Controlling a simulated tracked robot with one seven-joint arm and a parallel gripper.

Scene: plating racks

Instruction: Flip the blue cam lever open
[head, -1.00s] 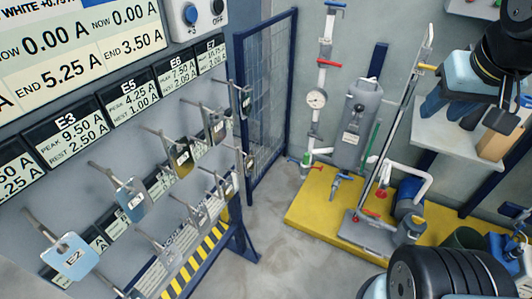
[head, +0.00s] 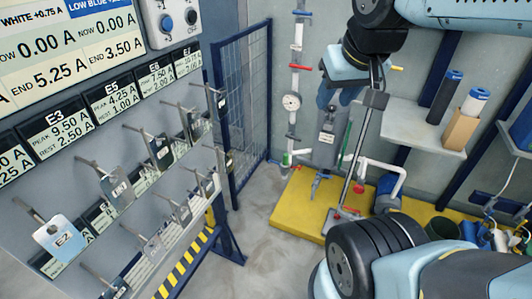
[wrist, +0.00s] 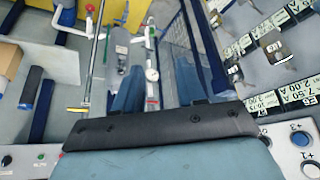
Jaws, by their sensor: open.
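My gripper (head: 338,96) has blue-grey fingers and hangs in front of the back wall, right of the gauge pipe. In the wrist view my gripper (wrist: 158,88) shows its two fingers apart, with nothing between them but background. A small blue fitting with a handle (head: 316,184) stands low on the yellow platform, well below my gripper. A blue handle (head: 303,13) also sits at the top of the gauge pipe. I cannot tell which of these is the cam lever. My gripper appears apart from both.
The gauge pipe (head: 292,130) carries red and green handles. A tall slanted metal lever (head: 362,145) rises from the yellow platform (head: 290,218) close to my gripper. A mesh fence (head: 243,100) and pegboard with hanging tags (head: 60,238) stand left. A shelf (head: 425,135) is at right.

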